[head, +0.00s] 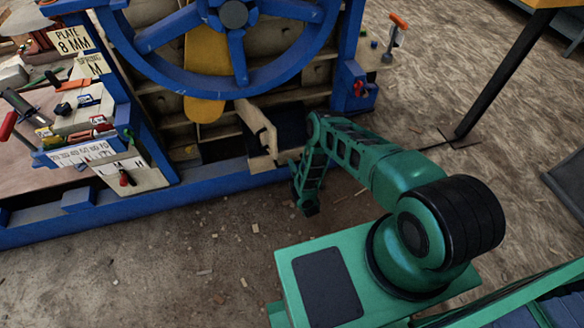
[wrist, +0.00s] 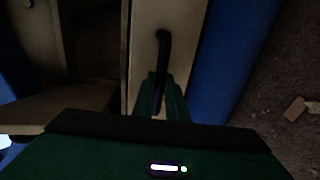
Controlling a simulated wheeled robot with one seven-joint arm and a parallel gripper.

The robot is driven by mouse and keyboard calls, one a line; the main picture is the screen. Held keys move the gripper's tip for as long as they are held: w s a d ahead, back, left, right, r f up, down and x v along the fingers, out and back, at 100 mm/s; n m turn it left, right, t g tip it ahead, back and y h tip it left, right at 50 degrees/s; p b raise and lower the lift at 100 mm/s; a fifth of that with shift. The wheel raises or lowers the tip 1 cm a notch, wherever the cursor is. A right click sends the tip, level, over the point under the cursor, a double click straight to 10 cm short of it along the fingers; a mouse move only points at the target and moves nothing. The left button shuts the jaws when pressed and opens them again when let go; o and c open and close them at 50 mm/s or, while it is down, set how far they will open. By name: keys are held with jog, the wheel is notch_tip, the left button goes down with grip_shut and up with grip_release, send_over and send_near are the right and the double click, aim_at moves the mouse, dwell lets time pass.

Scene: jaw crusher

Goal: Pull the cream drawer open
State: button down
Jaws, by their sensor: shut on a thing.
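The cream drawer (head: 262,160) sits low in the blue crusher frame, below the big wheel, in the head view. In the wrist view its cream front (wrist: 146,35) fills the middle and carries a dark upright handle (wrist: 162,50). My gripper (wrist: 160,92) is shut on the handle, with a green finger on each side of its lower end. In the head view the drawer appears to stand out from the frame; how far is hard to tell. My arm hides part of the front and the grip there.
The blue wheel (head: 233,14) is above the drawer. A blue base rail (head: 130,211) runs along the floor. A tool-covered bench (head: 85,115) stands left. The dirt floor (head: 170,265) in front is clear apart from small chips.

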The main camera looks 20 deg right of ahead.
jog(key=shift+s+d+f, duration=0.1)
jog(key=shift+s+f, duration=0.05)
jog(key=shift+f, duration=0.05)
jog(key=c, duration=1.8)
grip_release()
jog(key=shift+o, duration=0.2)
jog(key=shift+r, duration=0.1)
jog(key=v, duration=1)
jog(key=shift+s, duration=0.25)
jog(key=shift+w, duration=0.1)
